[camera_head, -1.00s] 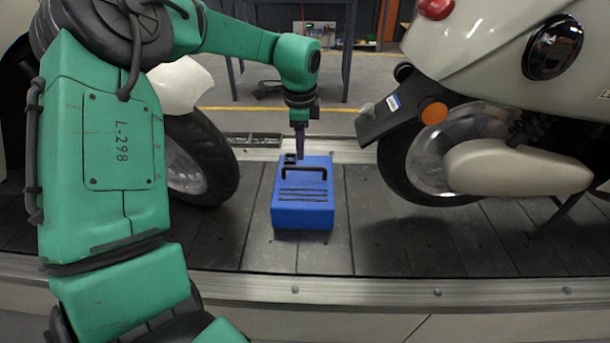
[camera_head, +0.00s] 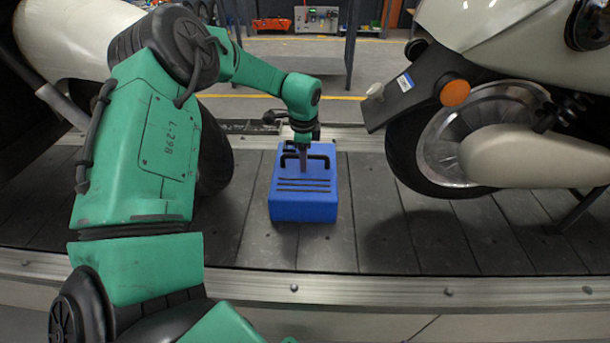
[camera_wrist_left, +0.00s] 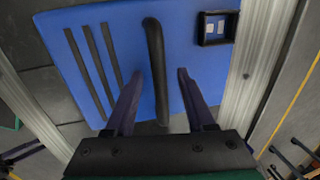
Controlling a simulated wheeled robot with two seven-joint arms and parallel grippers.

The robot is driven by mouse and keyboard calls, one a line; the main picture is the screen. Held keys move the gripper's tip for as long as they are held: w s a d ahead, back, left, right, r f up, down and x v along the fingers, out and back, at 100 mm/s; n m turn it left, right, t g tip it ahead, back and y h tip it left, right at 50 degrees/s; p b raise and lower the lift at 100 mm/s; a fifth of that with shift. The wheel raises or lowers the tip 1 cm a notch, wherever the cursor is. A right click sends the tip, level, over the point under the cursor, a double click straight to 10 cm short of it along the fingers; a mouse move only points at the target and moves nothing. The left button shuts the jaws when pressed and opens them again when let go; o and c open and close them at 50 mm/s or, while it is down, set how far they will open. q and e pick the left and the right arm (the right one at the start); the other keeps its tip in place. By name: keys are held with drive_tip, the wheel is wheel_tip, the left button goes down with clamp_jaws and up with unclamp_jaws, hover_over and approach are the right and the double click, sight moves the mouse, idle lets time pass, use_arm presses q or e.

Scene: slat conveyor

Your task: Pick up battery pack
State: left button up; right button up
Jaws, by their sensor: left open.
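The battery pack (camera_head: 303,205) is a blue box with a black handle and dark stripes on top. It lies on the conveyor between two scooters. My left gripper (camera_head: 304,165) is over its top at the handle. In the left wrist view the open fingers of the gripper (camera_wrist_left: 157,80) stand on either side of the black handle (camera_wrist_left: 155,60), with a gap on both sides. The blue top of the pack (camera_wrist_left: 205,30) fills the middle of that view, with a small black socket at its corner. My right gripper does not show.
A scooter (camera_head: 530,160) stands to the right on the slats, and another (camera_head: 75,40) stands to the left, partly behind my arm. Metal rails edge the conveyor (camera_head: 400,235). Bare slats lie around the pack. A workbench stands at the back.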

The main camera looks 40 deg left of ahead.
use_arm(q)
drive_tip(key=shift+f+b, duration=0.2)
drive_tip(key=shift+b, duration=0.2)
idle(0.5)
clamp_jaws()
idle(1.2)
drive_tip(key=shift+r, duration=0.1)
